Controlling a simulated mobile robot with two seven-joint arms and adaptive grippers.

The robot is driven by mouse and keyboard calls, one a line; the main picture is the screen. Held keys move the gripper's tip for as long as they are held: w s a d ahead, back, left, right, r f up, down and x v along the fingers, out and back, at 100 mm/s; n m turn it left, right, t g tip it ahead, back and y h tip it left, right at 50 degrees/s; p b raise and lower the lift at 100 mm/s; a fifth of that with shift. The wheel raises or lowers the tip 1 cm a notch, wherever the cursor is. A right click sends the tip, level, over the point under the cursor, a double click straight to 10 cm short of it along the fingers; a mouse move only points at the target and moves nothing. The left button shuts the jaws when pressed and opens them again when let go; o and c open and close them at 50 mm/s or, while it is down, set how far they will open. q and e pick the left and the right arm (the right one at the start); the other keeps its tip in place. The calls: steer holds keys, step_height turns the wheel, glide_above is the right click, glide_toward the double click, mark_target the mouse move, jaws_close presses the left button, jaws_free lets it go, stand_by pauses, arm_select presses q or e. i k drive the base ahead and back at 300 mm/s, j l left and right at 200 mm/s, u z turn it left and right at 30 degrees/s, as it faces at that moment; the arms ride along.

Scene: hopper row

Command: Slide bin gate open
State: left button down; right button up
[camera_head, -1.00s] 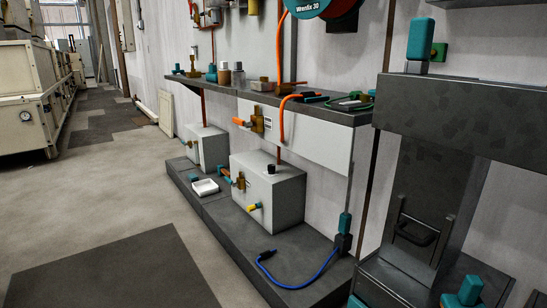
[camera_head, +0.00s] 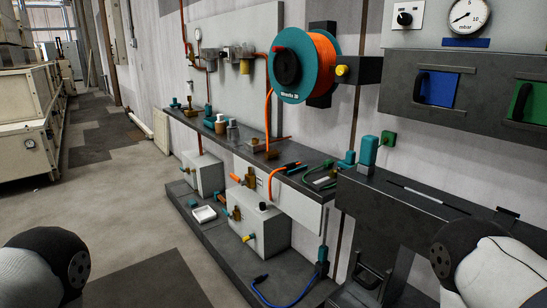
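A dark grey hopper front (camera_head: 468,70) stands at the upper right. It has a blue gate panel (camera_head: 440,90) with a black handle (camera_head: 421,87) at its left side. To the right, a green gate panel (camera_head: 530,104) with a black handle (camera_head: 519,101) is cut by the picture edge. Both coloured panels fill their frames as far as I can see. Parts of my two arms show at the bottom left and bottom right. Neither gripper is in view, and nothing of mine touches the gates.
A dark ledge (camera_head: 400,199) runs below the hopper, with a thin light rod on it. A teal block (camera_head: 367,151) stands at its left end. A hose reel (camera_head: 305,66) hangs left of the hopper. Open floor (camera_head: 130,225) lies to the left.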

mark_target(369, 282)
steer(key=i+j+z, duration=0.1)
steer(key=z, duration=0.3)
steer(key=i+j+z, duration=0.25)
steer(key=z, duration=0.15)
steer(key=i+j+z, duration=0.25)
steer(key=z, duration=0.15)
